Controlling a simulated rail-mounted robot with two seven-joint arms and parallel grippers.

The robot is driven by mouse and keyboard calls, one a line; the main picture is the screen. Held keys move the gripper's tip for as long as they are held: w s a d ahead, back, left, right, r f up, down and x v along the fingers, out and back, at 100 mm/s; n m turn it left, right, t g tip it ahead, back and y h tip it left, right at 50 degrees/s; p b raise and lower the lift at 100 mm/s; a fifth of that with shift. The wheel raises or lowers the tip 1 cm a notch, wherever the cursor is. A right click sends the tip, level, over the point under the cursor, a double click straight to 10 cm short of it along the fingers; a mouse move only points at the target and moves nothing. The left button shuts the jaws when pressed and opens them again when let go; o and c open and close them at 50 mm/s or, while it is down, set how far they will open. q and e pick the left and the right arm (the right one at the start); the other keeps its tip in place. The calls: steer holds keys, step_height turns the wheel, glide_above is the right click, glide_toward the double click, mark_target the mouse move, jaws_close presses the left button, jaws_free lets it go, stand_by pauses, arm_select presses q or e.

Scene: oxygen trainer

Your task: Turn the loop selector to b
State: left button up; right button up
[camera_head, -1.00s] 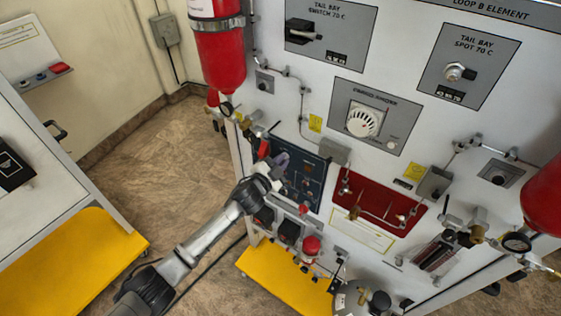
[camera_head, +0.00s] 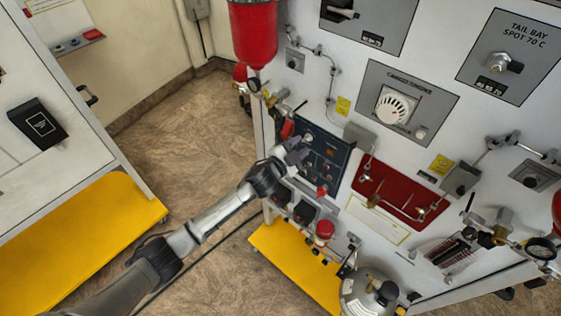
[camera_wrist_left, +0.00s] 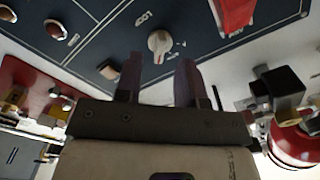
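The dark blue panel (camera_head: 331,151) is on the front of the white rig in the head view. In the left wrist view a pale round selector knob (camera_wrist_left: 160,42) sits on this panel (camera_wrist_left: 100,40), with small white markings around it that I cannot read. My left gripper (camera_head: 300,150) is close to the panel's left part. In the left wrist view its two fingers (camera_wrist_left: 158,72) are apart with nothing between them. The knob shows just beyond the fingertips, near the middle of the gap; contact is not visible. My right gripper is not in view.
A red part (camera_wrist_left: 236,14) is on the panel close to the knob. Brass and black fittings (camera_wrist_left: 277,92) are at the right of the wrist view. A red recessed panel (camera_head: 390,190) with piping is right of the blue panel. A yellow base (camera_head: 295,258) juts out below.

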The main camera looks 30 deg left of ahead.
arm_select(q)
steer(key=v, duration=1.1)
steer(key=shift+s+b, duration=0.2)
steer(key=shift+b, duration=0.1)
steer(key=shift+a, duration=0.1)
